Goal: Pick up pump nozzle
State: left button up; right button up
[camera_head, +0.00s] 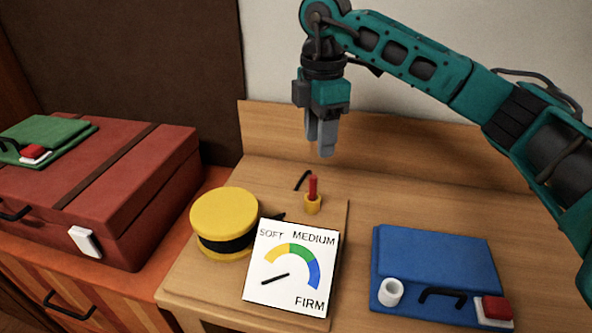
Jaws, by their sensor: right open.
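A small nozzle with a yellow base and a red upright tip (313,188) stands on the wooden surface, behind the gauge; I take it as the pump nozzle. A short black piece, perhaps a hose end, lies just left of it. The yellow round pump body (226,215) with a black middle band stands to its left. My right gripper (321,150) points down above the nozzle, apart from it in the picture. Its grey fingers are open with nothing between them; they overlap from this angle. My left gripper is out of view.
A white gauge (290,268) marked soft, medium and firm stands in front of the nozzle. A blue case (437,262) with a white cylinder lies on the right. A red-brown suitcase (110,185) with a green case (50,138) on top fills the left. A wooden backboard rises behind.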

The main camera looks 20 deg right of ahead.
aim_at(314, 177)
jog(key=shift+w+f, duration=0.25)
jog(key=shift+w, duration=0.2)
jog(key=f, duration=0.6)
jog(key=shift+s+f, duration=0.2)
jog(key=shift+f, duration=0.05)
jog(key=f, duration=0.5)
jog(key=shift+w+a+f, duration=0.1)
jog(key=shift+w+f, duration=0.2)
grip_shut()
